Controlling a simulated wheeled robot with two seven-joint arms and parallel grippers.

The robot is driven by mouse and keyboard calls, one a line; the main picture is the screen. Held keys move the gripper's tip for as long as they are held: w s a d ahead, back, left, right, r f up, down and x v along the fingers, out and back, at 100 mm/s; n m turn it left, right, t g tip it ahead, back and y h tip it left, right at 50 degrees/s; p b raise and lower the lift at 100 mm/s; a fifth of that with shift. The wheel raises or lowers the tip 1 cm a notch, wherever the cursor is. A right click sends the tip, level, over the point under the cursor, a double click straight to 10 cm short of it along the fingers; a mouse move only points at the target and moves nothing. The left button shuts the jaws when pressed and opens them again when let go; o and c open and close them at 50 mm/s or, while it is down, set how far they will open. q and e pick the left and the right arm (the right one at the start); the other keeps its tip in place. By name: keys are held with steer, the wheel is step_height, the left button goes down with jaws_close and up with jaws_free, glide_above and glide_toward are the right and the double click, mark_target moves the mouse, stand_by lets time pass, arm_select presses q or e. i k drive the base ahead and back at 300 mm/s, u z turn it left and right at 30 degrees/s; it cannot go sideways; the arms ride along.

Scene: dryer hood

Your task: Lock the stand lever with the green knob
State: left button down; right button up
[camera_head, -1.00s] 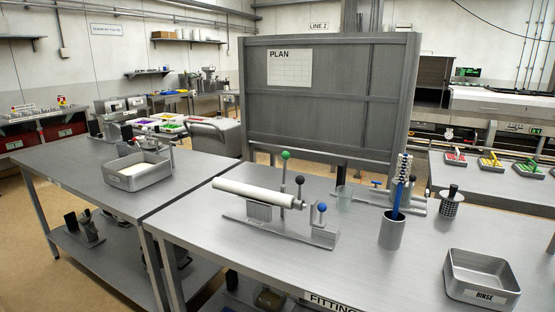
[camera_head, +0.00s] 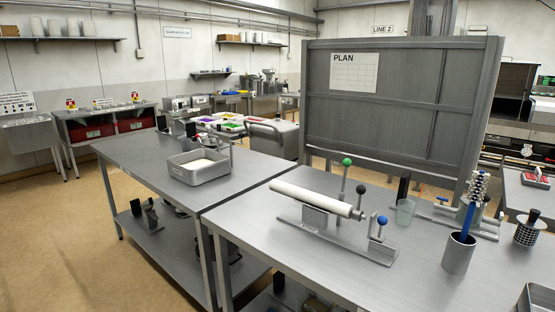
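The stand (camera_head: 350,241) is a grey metal base on the right-hand table, carrying a white roller (camera_head: 312,198) that lies across it. Behind the roller stands an upright lever with a green knob (camera_head: 347,162). To its right is a lever with a black knob (camera_head: 361,189), and nearer the stand's right end is a post with a blue knob (camera_head: 382,220). The lower part of the green-knobbed lever is hidden behind the roller. Neither of my grippers is in view.
A cup with a blue-handled brush (camera_head: 459,252), a clear beaker (camera_head: 405,212) and a perforated canister (camera_head: 527,231) stand right of the stand. A grey tray (camera_head: 199,168) sits on the left table (camera_head: 150,150). The PLAN board (camera_head: 400,110) rises behind.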

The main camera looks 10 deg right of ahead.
mark_target(346, 162)
steer(key=u, duration=0.45)
steer(key=i, duration=0.85)
steer(key=z, duration=2)
